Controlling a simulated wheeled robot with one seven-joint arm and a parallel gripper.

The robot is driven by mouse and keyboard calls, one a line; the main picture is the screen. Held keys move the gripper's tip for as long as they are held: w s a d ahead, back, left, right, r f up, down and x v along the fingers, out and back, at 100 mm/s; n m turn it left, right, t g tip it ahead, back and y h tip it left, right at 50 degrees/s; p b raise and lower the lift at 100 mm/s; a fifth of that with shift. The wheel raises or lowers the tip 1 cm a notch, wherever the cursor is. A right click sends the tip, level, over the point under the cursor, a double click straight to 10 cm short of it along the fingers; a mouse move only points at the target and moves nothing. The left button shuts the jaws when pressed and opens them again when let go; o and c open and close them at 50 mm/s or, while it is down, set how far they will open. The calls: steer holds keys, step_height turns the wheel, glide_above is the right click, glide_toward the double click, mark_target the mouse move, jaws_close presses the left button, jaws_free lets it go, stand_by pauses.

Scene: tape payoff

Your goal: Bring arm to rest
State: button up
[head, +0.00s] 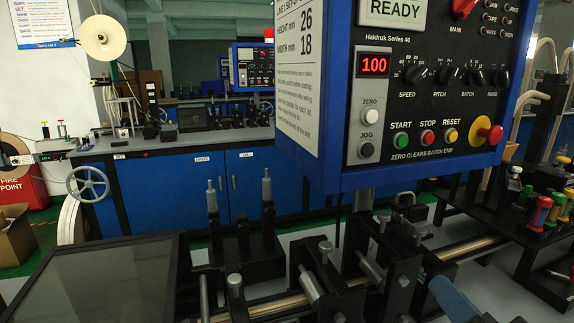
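Neither my arm nor my gripper can be made out in the head view, so I cannot tell how the arm stands or whether the gripper holds anything. The control panel (345,85) hangs close in front at the upper right, in a blue housing. Its display (396,10) reads READY and its red counter (374,65) reads 100. Below are a green START button (402,141), a red STOP button (428,138) and a yellow RESET button (452,135). A red emergency stop (490,131) sits on a yellow collar.
Black guide blocks (320,275) and rails (470,248) run across the lower front. A dark flat panel (95,285) lies at lower left. A blue-grey rounded part (453,299) is at lower right. Behind are blue cabinets (190,185), a tape reel (103,38) and a handwheel (88,184).

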steer(key=s+f+n+g+h, duration=0.1)
steer(key=s+f, duration=0.4)
steer(key=s, duration=0.4)
steer(key=s+f+n+g+h, duration=0.1)
steer(key=s+f+n, duration=0.1)
steer(key=s+f, duration=0.5)
steer(key=s+r+n, duration=0.1)
steer(key=s+n, duration=0.3)
steer(key=s, duration=1.2)
steer(key=shift+s+a+r+n+g+y, duration=0.2)
steer(key=shift+s+r+n+g+y, duration=0.05)
steer(key=shift+n+g+y, duration=0.15)
